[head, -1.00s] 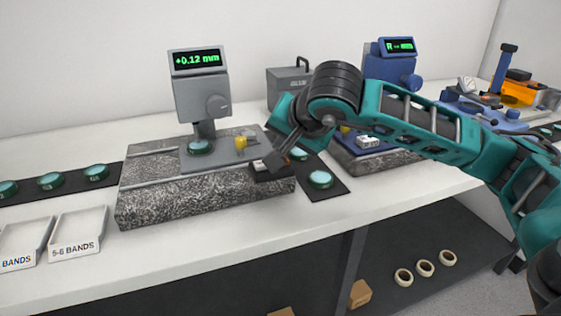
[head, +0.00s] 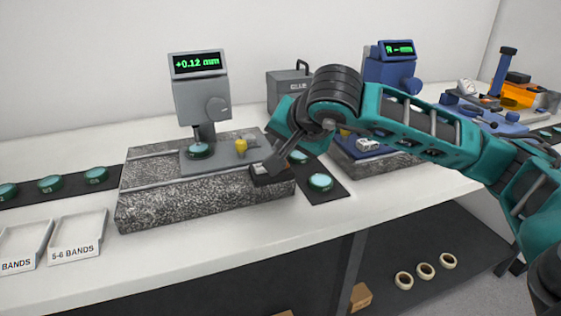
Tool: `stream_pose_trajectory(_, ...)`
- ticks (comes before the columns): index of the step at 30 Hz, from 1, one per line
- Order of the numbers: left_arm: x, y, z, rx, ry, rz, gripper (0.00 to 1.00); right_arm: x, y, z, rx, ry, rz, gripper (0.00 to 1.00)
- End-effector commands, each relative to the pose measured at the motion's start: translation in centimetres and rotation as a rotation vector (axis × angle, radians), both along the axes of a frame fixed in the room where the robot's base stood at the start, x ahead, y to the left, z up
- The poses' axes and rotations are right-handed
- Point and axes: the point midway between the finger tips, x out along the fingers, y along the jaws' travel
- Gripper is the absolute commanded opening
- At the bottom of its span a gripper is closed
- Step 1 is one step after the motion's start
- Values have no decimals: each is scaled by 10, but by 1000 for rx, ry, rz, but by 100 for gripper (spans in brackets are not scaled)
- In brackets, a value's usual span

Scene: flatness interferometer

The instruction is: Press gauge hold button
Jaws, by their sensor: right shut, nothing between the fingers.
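The grey gauge (head: 200,92) stands on a speckled granite base (head: 190,203), and its green display (head: 198,63) reads +0.12 mm. A teal-rimmed disc (head: 199,150) sits under its probe. A small dark box (head: 273,175) is at the front right of the base; the hold button itself cannot be made out. My right gripper (head: 262,168) is shut and empty, its tips pointing down-left at the top of this box. Whether they touch it is unclear. My left gripper is not in view.
A small yellow part (head: 240,146) stands on the gauge's plate left of my gripper. Another disc (head: 320,182) lies on the dark mat to the right. A blue gauge (head: 391,67) stands behind my right arm. White trays (head: 78,237) sit at the front left.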

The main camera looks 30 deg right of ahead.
Motion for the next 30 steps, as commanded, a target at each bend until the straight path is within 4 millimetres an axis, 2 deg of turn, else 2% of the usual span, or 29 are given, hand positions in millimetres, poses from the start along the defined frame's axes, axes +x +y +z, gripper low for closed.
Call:
stream_pose_trajectory(23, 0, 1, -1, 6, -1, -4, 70, 0, 0, 0, 0, 0, 0, 0)
stream_pose_trajectory(30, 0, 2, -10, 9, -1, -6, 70, 0, 0, -8, 0, 0, 0, 0)
